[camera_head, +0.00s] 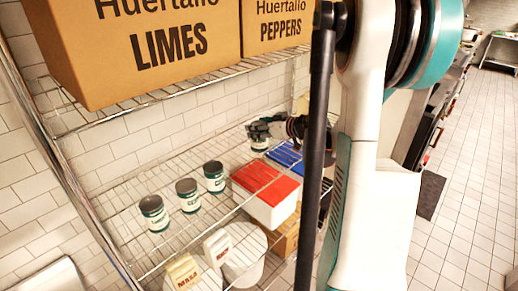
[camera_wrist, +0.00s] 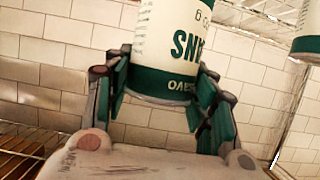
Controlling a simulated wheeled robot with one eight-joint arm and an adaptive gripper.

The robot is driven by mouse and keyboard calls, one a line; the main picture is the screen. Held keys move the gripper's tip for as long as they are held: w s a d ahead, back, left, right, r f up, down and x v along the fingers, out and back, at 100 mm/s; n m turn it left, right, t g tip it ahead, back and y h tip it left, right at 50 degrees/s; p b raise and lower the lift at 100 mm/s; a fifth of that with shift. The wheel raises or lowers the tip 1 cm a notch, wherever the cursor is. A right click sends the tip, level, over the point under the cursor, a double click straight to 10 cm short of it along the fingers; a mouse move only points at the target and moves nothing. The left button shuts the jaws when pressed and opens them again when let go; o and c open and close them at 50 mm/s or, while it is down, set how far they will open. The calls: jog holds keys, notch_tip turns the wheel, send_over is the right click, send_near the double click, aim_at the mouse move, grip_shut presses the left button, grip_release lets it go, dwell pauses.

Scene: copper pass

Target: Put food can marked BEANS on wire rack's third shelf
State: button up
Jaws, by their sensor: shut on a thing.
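The can marked BEANS (camera_wrist: 165,40) is white with a green band, and part of its lettering shows upside down in the wrist view. My gripper (camera_wrist: 163,82) is shut on it, one finger on each side. In the head view, the held can (camera_head: 260,144) is at the far end of a row of cans over a shelf of the wire rack (camera_head: 150,180). My gripper there is dark and partly hidden by my arm. I cannot tell whether the can touches the wires.
Three similar cans stand on that shelf: one on the left (camera_head: 154,213), one in the middle (camera_head: 188,195), one on the right (camera_head: 214,177). A red-lidded tub (camera_head: 265,190) and a blue-lidded one (camera_head: 286,157) are nearby. Cardboard boxes (camera_head: 150,50) fill the shelf above.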

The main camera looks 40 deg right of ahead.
aim_at(260, 146)
jog(key=shift+f+b, duration=0.55)
jog(key=shift+f, duration=3.35)
jog(key=o, duration=1.4)
jog(key=shift+f, duration=0.1)
jog(key=shift+o, duration=0.2)
jog(key=shift+r, duration=0.2)
jog(key=a+v, duration=0.1)
jog(key=v, duration=1.1)
jog(key=shift+d+p, duration=0.45)
jog(key=shift+s, duration=0.1)
